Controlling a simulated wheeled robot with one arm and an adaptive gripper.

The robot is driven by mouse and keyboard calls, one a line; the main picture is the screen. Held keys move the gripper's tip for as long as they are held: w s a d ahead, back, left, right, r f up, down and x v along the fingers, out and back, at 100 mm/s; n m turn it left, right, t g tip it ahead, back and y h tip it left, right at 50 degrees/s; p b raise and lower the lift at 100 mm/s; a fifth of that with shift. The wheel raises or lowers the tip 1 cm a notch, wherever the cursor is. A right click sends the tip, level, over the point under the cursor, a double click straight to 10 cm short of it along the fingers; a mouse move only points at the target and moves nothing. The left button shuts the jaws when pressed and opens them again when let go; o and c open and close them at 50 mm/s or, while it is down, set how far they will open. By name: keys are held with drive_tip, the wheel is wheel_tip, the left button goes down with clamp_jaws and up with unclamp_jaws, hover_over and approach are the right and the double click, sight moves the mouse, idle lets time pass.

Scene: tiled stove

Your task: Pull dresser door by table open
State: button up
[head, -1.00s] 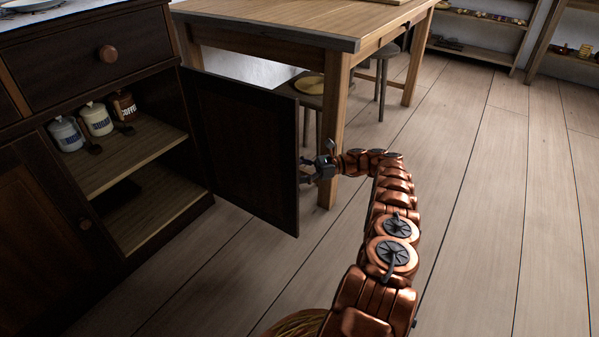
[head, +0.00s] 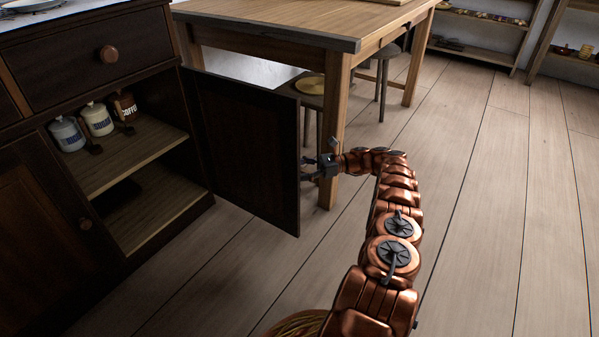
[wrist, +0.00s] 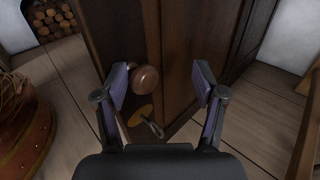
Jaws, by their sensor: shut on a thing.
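The dresser door (head: 246,150) is dark wood and stands swung wide out from the dresser (head: 95,75), close to the table (head: 275,25). The open cabinet shows shelves inside. My gripper (head: 318,168) is at the door's free edge. In the wrist view my gripper (wrist: 160,84) has one finger on each side of the door (wrist: 178,75) at its edge and is shut on it. The round wooden knob (wrist: 145,79) is beside the left finger. The exact finger contact is hard to see.
Jars (head: 97,119) stand on the upper cabinet shelf. A table leg (head: 334,130) is right behind my gripper, and a stool (head: 310,88) is under the table. Open plank floor (head: 490,190) lies to the right.

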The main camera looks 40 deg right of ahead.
wheel_tip(320, 180, up, 9)
idle(0.5)
idle(0.4)
